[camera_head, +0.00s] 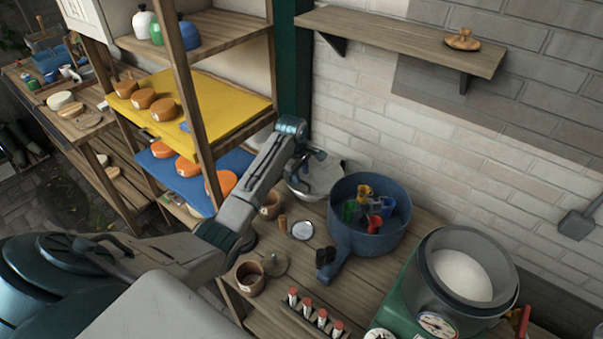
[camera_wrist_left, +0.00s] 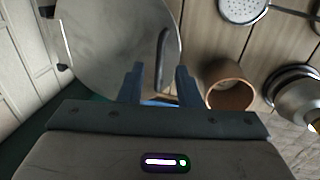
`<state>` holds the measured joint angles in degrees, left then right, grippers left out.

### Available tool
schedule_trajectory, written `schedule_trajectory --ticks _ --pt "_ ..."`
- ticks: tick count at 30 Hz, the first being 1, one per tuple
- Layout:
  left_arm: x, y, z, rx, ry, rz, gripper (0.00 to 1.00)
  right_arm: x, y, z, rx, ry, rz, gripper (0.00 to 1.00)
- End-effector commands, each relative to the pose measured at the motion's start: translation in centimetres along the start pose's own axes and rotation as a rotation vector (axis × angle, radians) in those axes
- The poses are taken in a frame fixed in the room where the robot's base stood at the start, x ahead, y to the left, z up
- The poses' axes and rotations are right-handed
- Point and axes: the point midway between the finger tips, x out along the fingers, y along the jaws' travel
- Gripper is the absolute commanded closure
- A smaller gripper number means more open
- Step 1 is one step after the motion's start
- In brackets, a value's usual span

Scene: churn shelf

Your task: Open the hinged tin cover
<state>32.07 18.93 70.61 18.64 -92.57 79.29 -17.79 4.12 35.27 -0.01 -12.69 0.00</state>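The round grey tin cover (camera_head: 325,178) lies near the wall, behind the blue pot, partly hidden by my left gripper. In the left wrist view the cover (camera_wrist_left: 105,45) is a broad metal disc with a dark curved handle (camera_wrist_left: 162,58) near its right side. The cover looks shut, but its edge on the tin is partly hidden. My left gripper (camera_head: 316,155) is above the cover. In the left wrist view its two fingers (camera_wrist_left: 159,82) are apart with nothing held between them, pointing toward the handle side. Contact with the handle cannot be told. My right gripper is not in view.
A brown cup (camera_wrist_left: 230,86) stands close right of the cover. A blue pot (camera_head: 352,235) with coloured cups stands right of it. A shelf post (camera_head: 190,95) rises left of my arm. A wall shelf (camera_head: 400,38) hangs above. A green scale with a bowl (camera_head: 425,285) stands front right.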

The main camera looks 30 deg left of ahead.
Motion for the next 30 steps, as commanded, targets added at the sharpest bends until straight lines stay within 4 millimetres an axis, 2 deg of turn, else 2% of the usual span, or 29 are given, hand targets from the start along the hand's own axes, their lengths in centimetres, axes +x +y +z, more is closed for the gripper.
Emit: schedule_trajectory --ticks 7,16,17,21,30 --pt "2.3 0.0 -0.1 0.0 0.001 -0.001 0.69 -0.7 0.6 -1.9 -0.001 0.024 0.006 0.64" --pt "2.7 0.0 -0.1 0.001 0.001 0.001 0.69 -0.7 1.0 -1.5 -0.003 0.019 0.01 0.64" --pt "2.7 0.0 -0.1 0.001 0.001 0.001 0.71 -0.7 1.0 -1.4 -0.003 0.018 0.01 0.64" --pt "2.6 0.0 -0.1 0.001 0.001 0.001 0.99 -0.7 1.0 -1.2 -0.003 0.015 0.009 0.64" --pt "2.6 0.1 -0.1 0.001 0.001 0.0 1.0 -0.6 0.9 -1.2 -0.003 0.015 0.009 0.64"
